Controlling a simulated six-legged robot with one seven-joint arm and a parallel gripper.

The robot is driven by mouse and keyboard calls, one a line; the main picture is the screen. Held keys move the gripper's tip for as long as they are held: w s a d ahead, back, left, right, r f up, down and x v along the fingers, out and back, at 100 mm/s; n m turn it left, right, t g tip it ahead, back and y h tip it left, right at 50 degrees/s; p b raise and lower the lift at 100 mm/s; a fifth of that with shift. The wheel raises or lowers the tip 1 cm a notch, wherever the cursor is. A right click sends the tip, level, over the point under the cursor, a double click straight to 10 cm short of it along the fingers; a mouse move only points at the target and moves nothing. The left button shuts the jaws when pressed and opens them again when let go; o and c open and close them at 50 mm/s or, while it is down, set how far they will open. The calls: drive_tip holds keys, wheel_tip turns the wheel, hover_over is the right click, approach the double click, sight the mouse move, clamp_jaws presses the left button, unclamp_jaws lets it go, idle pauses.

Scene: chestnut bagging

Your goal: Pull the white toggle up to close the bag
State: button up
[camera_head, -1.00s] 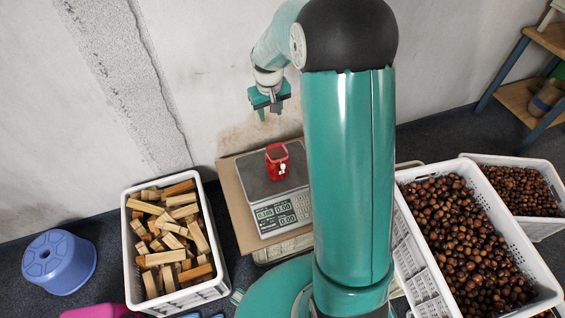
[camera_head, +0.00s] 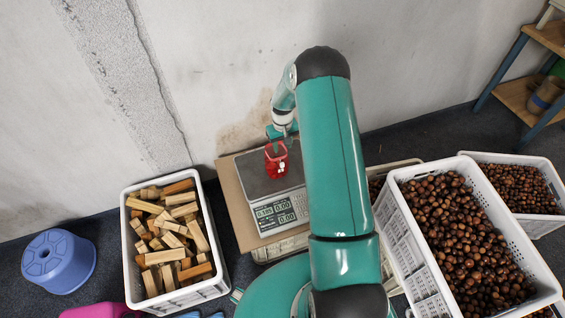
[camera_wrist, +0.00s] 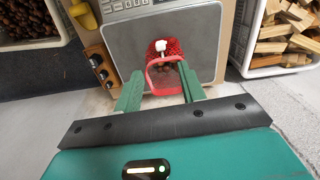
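The red mesh bag (camera_head: 277,166) stands on the metal plate of the scale (camera_head: 254,184). In the wrist view the bag (camera_wrist: 174,48) has a red hoop-like mouth, and brown chestnuts show inside. The white toggle (camera_wrist: 160,46) sits at the bag's far side; in the head view it is a small pale spot (camera_head: 281,167) on the bag's right. My gripper (camera_wrist: 161,92) is open, its two green fingers apart on either side of the bag's red mouth. The toggle lies beyond the fingertips, apart from them. In the head view the gripper (camera_head: 279,145) is just above the bag.
A white crate of wood blocks (camera_head: 128,222) stands left of the scale. A crate of chestnuts (camera_head: 507,222) stands to the right, with another (camera_head: 541,226) behind it. A blue stool (camera_head: 60,262) is at far left. The wall is close behind the scale.

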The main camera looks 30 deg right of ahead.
sight(283, 164)
wheel_tip(283, 164, down, 11)
drive_tip(key=shift+f, duration=0.2)
clamp_jaws()
